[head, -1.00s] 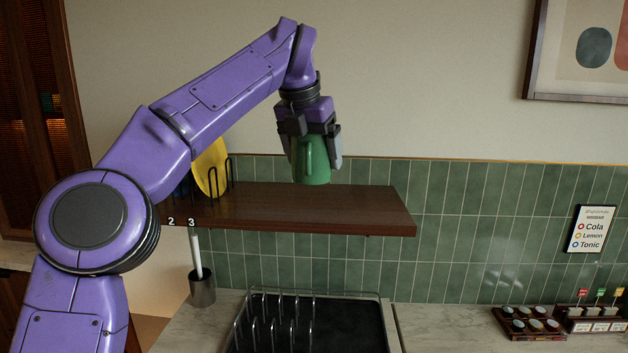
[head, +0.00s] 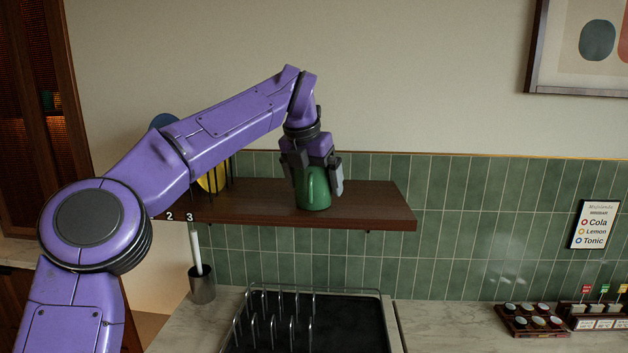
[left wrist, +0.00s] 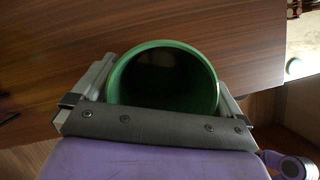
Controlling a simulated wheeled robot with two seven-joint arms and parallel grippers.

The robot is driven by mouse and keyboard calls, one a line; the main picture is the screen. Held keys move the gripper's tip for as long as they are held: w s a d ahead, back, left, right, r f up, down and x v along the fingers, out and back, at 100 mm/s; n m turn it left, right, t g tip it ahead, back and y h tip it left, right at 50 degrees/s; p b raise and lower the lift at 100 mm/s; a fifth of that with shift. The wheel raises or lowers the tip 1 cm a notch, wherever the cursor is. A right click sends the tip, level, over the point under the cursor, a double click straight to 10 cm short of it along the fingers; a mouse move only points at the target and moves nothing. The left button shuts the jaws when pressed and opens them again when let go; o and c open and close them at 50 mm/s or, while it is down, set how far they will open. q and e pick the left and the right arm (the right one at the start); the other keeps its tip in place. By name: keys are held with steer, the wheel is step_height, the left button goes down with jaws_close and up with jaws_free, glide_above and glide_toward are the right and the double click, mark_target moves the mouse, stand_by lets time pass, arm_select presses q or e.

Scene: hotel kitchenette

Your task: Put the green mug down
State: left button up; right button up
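The green mug (head: 316,188) is upright on or just above the wooden shelf (head: 375,204), close to its front edge. I cannot tell for certain whether its base touches the board. My left gripper (head: 319,184) points down and is shut on the mug, a finger on each side. In the left wrist view the mug's round opening (left wrist: 163,80) faces the camera between the fingers, with wood beyond it. My right gripper is not in view.
A yellow plate (head: 212,180) stands in a black rack on the shelf's left, partly behind my arm. The shelf right of the mug is clear. Below are a wire dish rack (head: 275,330) and a metal cup (head: 202,287) holding a white-handled item.

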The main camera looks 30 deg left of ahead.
arm_select(q)
steer(key=shift+a+r, duration=0.1)
steer(key=shift+r, duration=0.1)
steer(key=p+v, duration=0.2)
steer(key=v, duration=0.9)
steer(key=shift+r+p, duration=0.3)
steer(key=shift+r, duration=0.05)
